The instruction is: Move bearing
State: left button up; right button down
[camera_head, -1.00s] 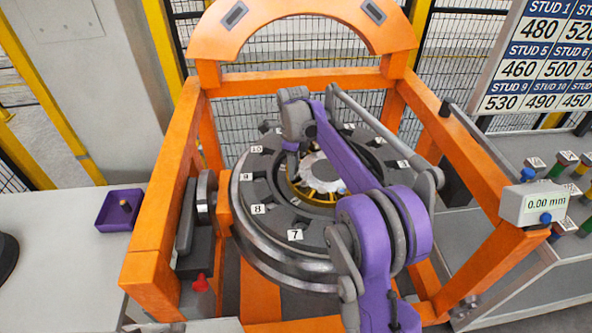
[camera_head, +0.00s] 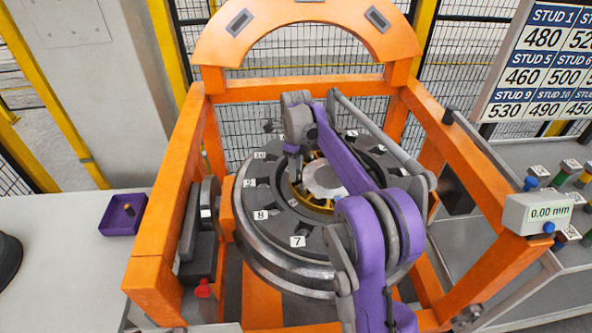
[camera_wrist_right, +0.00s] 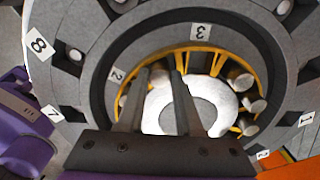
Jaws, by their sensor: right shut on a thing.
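The bearing, with a yellow cage (camera_head: 318,204), metal rollers and a pale round centre (camera_head: 323,180), sits within the central opening of the grey wheel (camera_head: 268,232). In the right wrist view its cage (camera_wrist_right: 262,75) shows around the pale disc (camera_wrist_right: 215,100). My right gripper (camera_head: 295,172) reaches down at the left part of the opening. Its two fingers (camera_wrist_right: 162,78) are shut on the bearing near the cage; the exact contact is hard to see. My right arm hides the right part of the wheel. My left gripper is not in view.
An orange gantry frame (camera_head: 160,245) surrounds the wheel, with an arch behind. A purple tray (camera_head: 108,228) stands on the left table (camera_head: 60,290). A gauge reading 0.00 mm (camera_head: 538,213) and coloured studs (camera_head: 582,180) are at right.

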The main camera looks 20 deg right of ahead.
jog(key=shift+r, duration=0.1)
jog(key=c, duration=0.6)
grip_release()
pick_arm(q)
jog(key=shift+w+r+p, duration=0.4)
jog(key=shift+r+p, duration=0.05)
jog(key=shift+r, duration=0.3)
pick_arm(e)
notch_tip(320, 180, up, 11)
jog(key=shift+f, duration=0.15)
